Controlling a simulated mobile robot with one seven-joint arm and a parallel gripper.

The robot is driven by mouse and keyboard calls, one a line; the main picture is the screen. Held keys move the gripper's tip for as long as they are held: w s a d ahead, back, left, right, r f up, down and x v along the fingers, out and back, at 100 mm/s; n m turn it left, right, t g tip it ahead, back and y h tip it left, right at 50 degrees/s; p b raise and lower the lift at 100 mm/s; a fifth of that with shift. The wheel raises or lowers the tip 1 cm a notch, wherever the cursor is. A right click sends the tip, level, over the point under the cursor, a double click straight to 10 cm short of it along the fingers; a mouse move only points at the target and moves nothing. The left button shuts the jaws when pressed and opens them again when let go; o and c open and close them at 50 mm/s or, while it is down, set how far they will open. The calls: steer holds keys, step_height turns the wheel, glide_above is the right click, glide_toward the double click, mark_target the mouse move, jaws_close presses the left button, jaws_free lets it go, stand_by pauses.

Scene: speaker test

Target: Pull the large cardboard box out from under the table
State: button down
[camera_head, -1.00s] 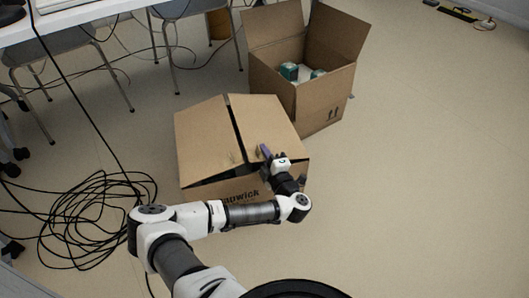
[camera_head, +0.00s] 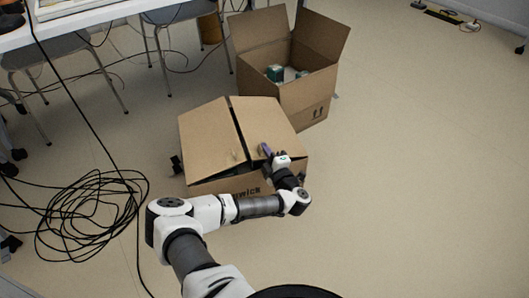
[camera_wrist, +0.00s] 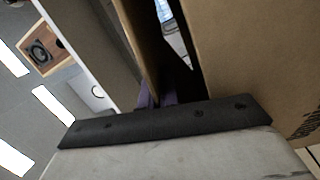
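The large cardboard box (camera_head: 205,143) stands on open floor right of the table, its top flaps partly up with a dark gap between them. Printed letters show on its near side. My gripper (camera_head: 265,149) is at the box's right part, purple fingertips above the top edge. In the wrist view the purple fingers (camera_wrist: 160,98) sit close together at a thin cardboard panel (camera_wrist: 140,50), seemingly shut on it; the exact contact is partly hidden. A broad cardboard face (camera_wrist: 260,50) fills the right. The white table (camera_head: 80,19) is at upper left.
A second, open cardboard box (camera_head: 305,97) with teal items stands close behind. Black cable coils (camera_head: 90,212) lie on the floor at left. Chairs (camera_head: 65,50) stand by the table. A small dark object (camera_head: 176,164) is beside the large box. Floor at right is clear.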

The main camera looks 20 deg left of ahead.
steer(key=shift+d, duration=0.45)
steer(key=shift+w, duration=0.1)
steer(key=c, duration=1.6)
jaws_free()
steer(key=shift+o, duration=0.2)
steer(key=shift+a, duration=0.15)
steer(key=shift+s, duration=0.25)
steer(key=p+v, duration=0.5)
steer(key=v, duration=0.8)
steer(key=shift+s+d, duration=0.15)
steer(key=shift+d, duration=0.1)
